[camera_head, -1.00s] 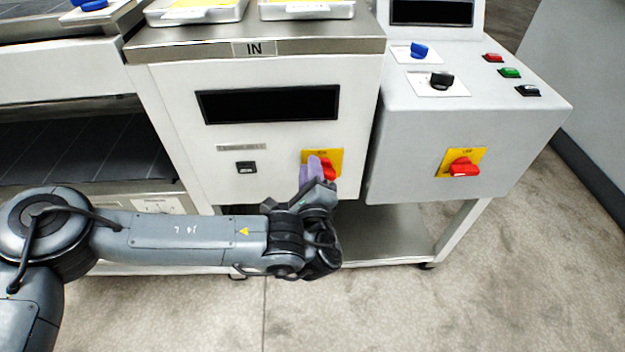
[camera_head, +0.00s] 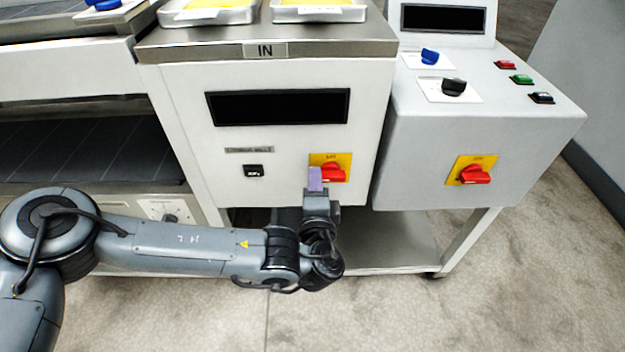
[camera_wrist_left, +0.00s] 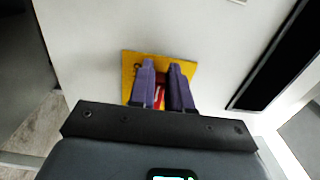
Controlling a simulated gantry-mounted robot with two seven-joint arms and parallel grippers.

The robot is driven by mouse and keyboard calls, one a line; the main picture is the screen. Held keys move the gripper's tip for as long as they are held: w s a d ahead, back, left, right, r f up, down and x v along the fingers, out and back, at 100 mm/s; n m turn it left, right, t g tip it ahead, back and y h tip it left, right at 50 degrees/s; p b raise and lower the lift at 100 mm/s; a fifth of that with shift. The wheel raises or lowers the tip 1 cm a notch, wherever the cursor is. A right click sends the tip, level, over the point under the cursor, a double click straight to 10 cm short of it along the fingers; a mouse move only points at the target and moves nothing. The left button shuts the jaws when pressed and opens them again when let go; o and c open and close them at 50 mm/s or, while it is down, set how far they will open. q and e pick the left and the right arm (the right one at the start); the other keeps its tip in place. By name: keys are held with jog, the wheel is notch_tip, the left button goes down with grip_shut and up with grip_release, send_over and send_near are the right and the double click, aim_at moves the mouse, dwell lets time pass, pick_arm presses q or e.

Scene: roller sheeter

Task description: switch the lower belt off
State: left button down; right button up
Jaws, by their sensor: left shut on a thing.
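A red rotary knob (camera_head: 335,174) sits on a yellow plate (camera_head: 343,160) at the lower right of the white IN cabinet front. My left gripper (camera_head: 315,180) is at the left part of this knob, with its purple fingers pointing at the panel. In the left wrist view, the two fingers (camera_wrist_left: 164,88) are in front of the yellow plate (camera_wrist_left: 129,72), with a strip of the red knob (camera_wrist_left: 159,96) between them. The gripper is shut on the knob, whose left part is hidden. The plate's lettering is too small to read. My right gripper is not in view.
A small black switch (camera_head: 253,171) and a dark display (camera_head: 280,107) are on the same panel. The grey console (camera_head: 420,140) at right carries another red knob (camera_head: 475,175) on yellow, a blue knob, a black knob and buttons. Open floor lies in front.

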pick_arm(q)
jog(key=shift+s+d+f, duration=0.15)
jog(key=shift+d+f, duration=0.1)
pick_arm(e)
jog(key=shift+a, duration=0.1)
pick_arm(q)
jog(key=c, duration=1.1)
grip_release()
jog(key=shift+o, duration=0.2)
jog(key=shift+d+r, duration=0.15)
jog(key=shift+d, duration=0.15)
jog(key=s+p, duration=0.4)
jog(key=s, duration=0.6)
jog(key=shift+s+d, duration=0.3)
jog(key=shift+d, duration=0.1)
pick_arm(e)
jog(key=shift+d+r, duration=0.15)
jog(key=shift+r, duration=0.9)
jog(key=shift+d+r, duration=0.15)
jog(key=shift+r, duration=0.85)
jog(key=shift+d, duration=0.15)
